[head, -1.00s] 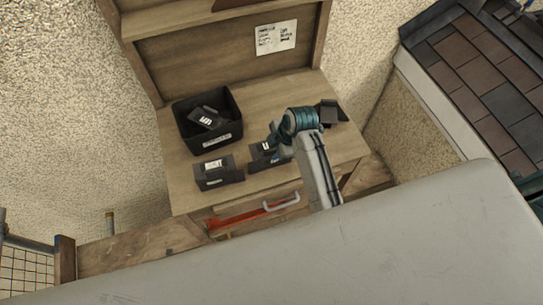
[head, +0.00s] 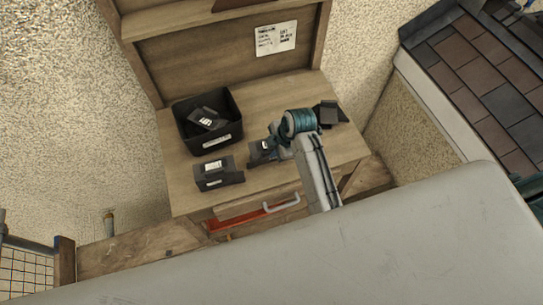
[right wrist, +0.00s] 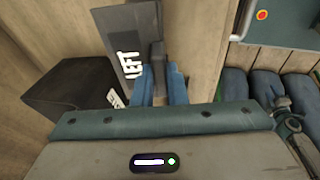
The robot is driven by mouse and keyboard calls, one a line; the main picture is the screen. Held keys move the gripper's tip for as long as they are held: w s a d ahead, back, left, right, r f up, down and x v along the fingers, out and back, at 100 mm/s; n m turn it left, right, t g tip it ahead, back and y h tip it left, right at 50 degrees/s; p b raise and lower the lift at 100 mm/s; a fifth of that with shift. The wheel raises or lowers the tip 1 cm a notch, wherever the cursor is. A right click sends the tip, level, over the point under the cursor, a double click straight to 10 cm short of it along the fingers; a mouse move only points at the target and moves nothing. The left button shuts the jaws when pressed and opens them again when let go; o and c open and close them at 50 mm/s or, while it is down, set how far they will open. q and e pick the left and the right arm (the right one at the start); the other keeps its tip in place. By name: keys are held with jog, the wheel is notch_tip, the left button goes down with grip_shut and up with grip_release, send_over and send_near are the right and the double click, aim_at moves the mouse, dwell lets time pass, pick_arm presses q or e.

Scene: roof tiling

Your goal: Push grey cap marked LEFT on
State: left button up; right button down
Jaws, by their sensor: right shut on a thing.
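My right gripper (right wrist: 161,85) is shut on the raised dark rib of the grey cap (right wrist: 127,35), whose white lettering reads LEFT. In the head view my right gripper (head: 272,147) is at the middle of the workbench, over a dark piece with a white label (head: 260,155). The gripper and wrist hide part of that piece, so I cannot tell whether the cap is fully seated. My left gripper is not in view.
A black bin (head: 179,125) holding dark labelled pieces stands at the back left of the workbench (head: 185,187). A dark labelled block (head: 220,180) sits at the front left. Another dark piece (head: 330,113) lies to the right, behind my wrist.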

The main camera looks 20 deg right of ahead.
jog(key=shift+r, duration=0.1)
jog(key=shift+r+p, duration=0.5)
jog(key=shift+r, duration=1.9)
jog(key=shift+f, duration=0.1)
